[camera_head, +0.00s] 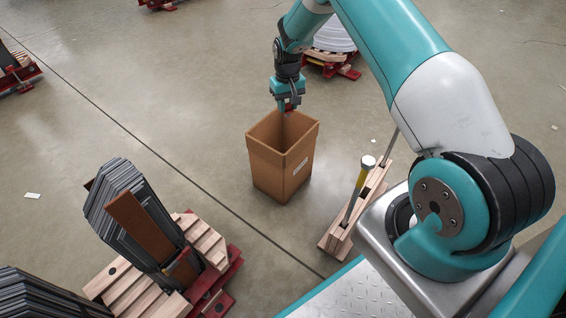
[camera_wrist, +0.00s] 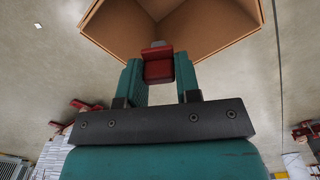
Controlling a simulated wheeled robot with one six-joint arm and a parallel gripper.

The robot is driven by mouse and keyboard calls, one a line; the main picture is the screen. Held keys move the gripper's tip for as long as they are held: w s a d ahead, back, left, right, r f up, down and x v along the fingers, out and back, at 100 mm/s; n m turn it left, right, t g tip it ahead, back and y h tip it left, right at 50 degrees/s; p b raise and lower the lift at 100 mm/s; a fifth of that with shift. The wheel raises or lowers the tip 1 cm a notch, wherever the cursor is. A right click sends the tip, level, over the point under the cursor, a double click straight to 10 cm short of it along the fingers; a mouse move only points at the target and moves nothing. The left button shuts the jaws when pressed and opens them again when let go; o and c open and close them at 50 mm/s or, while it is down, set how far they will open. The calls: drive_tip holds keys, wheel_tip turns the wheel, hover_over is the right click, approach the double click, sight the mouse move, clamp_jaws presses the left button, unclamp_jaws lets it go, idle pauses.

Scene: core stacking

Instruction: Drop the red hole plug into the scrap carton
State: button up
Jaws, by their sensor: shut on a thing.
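The red hole plug (camera_wrist: 158,68) is held between the two fingers of my gripper (camera_wrist: 160,80) in the wrist view, with a small grey part at its far end. In the head view my gripper (camera_head: 289,104) points down over the scrap carton, and the plug shows there only as a small patch of red. The scrap carton (camera_head: 283,170) is a tall, open brown box with a white label, standing on the floor. Its inner walls (camera_wrist: 215,25) show beyond the plug in the wrist view. The carton's bottom is hidden.
A wooden rack (camera_head: 335,240) with a yellow-banded hammer-like tool (camera_head: 357,190) stands right of the carton. A stack of dark plates (camera_head: 135,215) leans on a wooden pallet (camera_head: 125,285) at lower left.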

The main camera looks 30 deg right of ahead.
drive_tip(key=shift+w+d+f, duration=0.1)
drive_tip(key=shift+d+f, duration=0.15)
drive_tip(key=shift+f, duration=0.1)
wheel_tip(320, 180, down, 6)
drive_tip(key=b, duration=0.5)
drive_tip(key=shift+r+b, duration=0.25)
drive_tip(key=shift+b, duration=0.05)
drive_tip(key=o, duration=1)
wheel_tip(320, 180, up, 17)
drive_tip(key=p, duration=0.7)
drive_tip(key=shift+r+p, duration=0.2)
drive_tip(key=shift+p, duration=0.2)
drive_tip(key=shift+a, duration=0.1)
